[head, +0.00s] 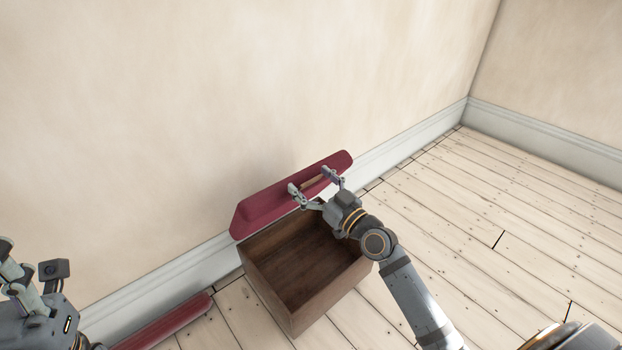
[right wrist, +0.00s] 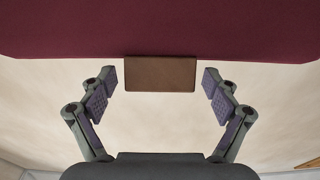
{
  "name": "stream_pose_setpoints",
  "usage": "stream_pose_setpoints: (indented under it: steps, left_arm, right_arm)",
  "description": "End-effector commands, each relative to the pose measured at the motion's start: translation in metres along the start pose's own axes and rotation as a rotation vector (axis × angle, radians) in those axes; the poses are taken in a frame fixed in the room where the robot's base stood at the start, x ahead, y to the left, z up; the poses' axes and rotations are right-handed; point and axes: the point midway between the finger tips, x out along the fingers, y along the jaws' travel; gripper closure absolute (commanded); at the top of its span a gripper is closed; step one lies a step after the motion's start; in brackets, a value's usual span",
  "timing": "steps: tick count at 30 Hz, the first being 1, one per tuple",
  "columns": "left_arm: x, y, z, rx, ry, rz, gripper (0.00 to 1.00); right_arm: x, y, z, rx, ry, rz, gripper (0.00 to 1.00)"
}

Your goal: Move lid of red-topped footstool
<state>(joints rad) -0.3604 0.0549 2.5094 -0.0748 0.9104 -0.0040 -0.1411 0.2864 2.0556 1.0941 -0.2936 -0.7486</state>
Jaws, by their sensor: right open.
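The footstool (head: 285,310) is an open brown wooden box on the floor by the wall, and its inside looks empty. Its red padded lid (head: 270,205) stands tilted up at the box's wall side. A small brown tab (right wrist: 160,74) sticks out from the lid's edge. My right gripper (head: 312,181) is open at the lid, with its fingers on either side of the tab. In the right wrist view, gaps show between the tab and both fingers. My left gripper (head: 18,272) is at the lower left, away from the footstool, and its fingers are apart.
A long red object (head: 170,322) lies on the floor along the wall, left of the box. The wall (head: 200,90) and its white baseboard (head: 190,268) are close behind the lid. The plank floor (head: 500,230) to the right is clear.

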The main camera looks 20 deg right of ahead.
Motion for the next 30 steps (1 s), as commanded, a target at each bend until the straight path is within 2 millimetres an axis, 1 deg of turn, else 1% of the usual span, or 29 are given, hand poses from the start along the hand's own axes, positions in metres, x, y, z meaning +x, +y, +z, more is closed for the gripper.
stream_pose_setpoints:
  steps: [2, 5, 13, 17, 21, 30]
  left_arm:
    - [0.000, 0.000, 0.000, 0.000, 0.000, 0.002, 0.60]
    - [0.000, 0.000, 0.000, -0.001, 0.000, 0.003, 0.60]
    - [0.000, 0.001, 0.000, -0.001, -0.001, 0.004, 0.60]
    - [0.000, 0.001, 0.000, -0.001, -0.001, 0.004, 0.60]
    - [0.000, 0.001, 0.000, -0.001, -0.001, 0.005, 0.60]
    - [0.000, 0.001, 0.000, -0.001, -0.001, 0.005, 0.60]
  right_arm:
    - [0.001, 0.000, -0.004, -0.003, 0.002, -0.002, 0.11]
    - [0.002, 0.000, -0.016, -0.006, 0.003, -0.003, 0.11]
    - [0.008, 0.000, -0.071, -0.008, 0.005, -0.003, 0.11]
    - [0.010, 0.000, -0.091, -0.006, 0.004, -0.001, 0.11]
    - [0.011, 0.000, -0.099, -0.003, 0.001, 0.000, 0.11]
    - [0.011, 0.000, -0.099, -0.001, 0.000, 0.000, 0.11]
